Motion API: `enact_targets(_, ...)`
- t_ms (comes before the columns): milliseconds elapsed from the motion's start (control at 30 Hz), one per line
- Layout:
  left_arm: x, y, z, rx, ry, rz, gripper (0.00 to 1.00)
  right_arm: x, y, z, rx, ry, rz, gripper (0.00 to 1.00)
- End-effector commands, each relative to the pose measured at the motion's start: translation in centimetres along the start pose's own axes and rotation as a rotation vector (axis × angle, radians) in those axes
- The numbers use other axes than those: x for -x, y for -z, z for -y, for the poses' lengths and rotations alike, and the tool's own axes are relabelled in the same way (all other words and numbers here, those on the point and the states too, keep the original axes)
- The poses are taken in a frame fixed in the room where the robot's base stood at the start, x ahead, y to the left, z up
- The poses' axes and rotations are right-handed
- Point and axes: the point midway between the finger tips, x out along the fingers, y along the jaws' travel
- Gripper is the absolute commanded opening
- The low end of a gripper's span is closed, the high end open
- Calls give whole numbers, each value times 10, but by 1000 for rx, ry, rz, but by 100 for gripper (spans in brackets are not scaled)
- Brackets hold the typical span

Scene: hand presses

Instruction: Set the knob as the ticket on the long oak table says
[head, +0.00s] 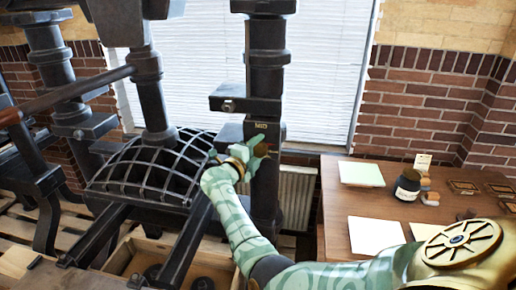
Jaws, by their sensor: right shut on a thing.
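My right arm reaches up from the lower right to the dark iron column (266,75) of a hand press. Its green and gold gripper (262,150) is at the column and shut on the knob, which the fingers mostly hide. A small brass plate (262,126) sits just above the gripper; its marks are too small to read. The oak table (338,215) stands at the right. A small pale ticket (422,160) is at its back, behind a dark jar; its writing cannot be read. My left gripper is not in view.
The dark jar (407,185) stands on the table. Pale sheets (361,173) and (376,236) lie flat there, with small framed pieces (463,187) at the right. A ribbed iron frame (150,170) and a long bar (75,90) fill the left. A wooden crate (122,258) is below.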

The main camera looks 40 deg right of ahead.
Motion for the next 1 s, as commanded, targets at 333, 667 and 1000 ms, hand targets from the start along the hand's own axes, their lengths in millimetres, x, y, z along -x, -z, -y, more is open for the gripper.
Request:
enact_targets(333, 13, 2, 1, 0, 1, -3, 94, 1, 1, 0, -286, -126, -2, 29)
enact_targets(667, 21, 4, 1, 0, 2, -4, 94, 1, 1, -1, -471, -203, -3, 29)
enact_targets(1000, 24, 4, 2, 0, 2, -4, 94, 1, 1, -2, -541, -232, -3, 29)
